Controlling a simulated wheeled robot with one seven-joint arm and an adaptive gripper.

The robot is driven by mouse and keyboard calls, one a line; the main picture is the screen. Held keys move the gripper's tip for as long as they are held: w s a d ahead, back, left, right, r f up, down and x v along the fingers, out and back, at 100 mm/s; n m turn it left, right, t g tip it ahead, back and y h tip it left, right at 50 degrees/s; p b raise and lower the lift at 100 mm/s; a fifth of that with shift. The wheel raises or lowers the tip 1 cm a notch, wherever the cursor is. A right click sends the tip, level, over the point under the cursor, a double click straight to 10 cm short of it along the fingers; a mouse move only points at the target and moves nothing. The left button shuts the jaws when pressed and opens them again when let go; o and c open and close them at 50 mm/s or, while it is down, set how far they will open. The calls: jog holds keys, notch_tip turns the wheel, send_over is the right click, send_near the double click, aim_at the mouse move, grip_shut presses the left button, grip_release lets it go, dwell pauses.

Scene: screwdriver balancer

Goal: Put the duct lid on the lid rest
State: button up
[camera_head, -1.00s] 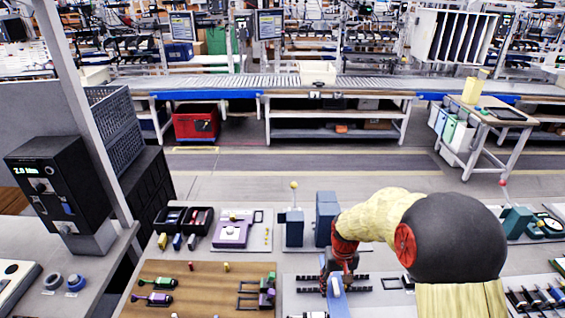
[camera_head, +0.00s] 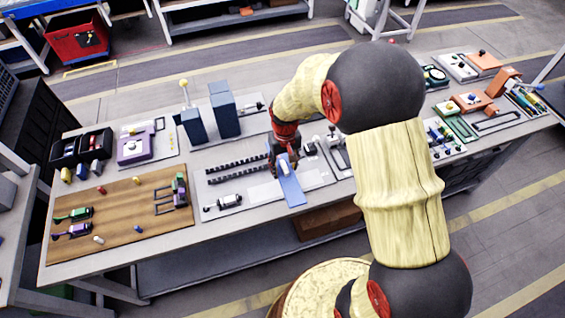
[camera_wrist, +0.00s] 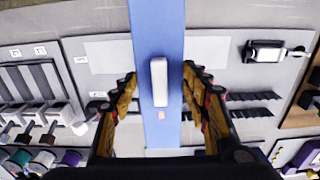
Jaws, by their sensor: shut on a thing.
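The duct lid (camera_head: 292,190) is a long blue strip with a white handle block (camera_wrist: 159,82). My gripper (camera_head: 283,158) is shut on the handle, with a finger on each side in the wrist view (camera_wrist: 160,90). The lid (camera_wrist: 155,25) appears held above the bench, running crosswise over the black toothed duct walls (camera_head: 236,166). These walls also show on both sides of the lid in the wrist view (camera_wrist: 252,104). A pale flat plate (camera_wrist: 105,55) lies partly under the lid; I cannot tell if it is the lid rest.
A white-and-black tool (camera_head: 223,202) lies left of the lid. Two blue-grey blocks (camera_head: 224,115) stand upright behind the duct. A wooden board (camera_head: 120,218) with drivers is at the left. Several fixtures (camera_head: 465,104) fill the bench's right side.

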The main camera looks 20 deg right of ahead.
aim_at(286, 178)
jog(key=shift+s+d+f, duration=0.1)
jog(key=shift+d+f, duration=0.15)
notch_tip(286, 178, down, 7)
jog(key=b, duration=0.4)
jog(key=shift+s+b, duration=0.1)
jog(key=shift+b, duration=0.25)
grip_shut()
jog(key=shift+f, duration=0.55)
jog(key=shift+s+f, duration=0.1)
jog(key=shift+s, duration=0.05)
jog(key=o, duration=1.2)
grip_release()
jog(key=shift+f, duration=0.15)
jog(key=o, duration=0.4)
jog(key=shift+r, duration=0.2)
jog(key=shift+w+r, duration=0.1)
jog(key=shift+w, duration=0.1)
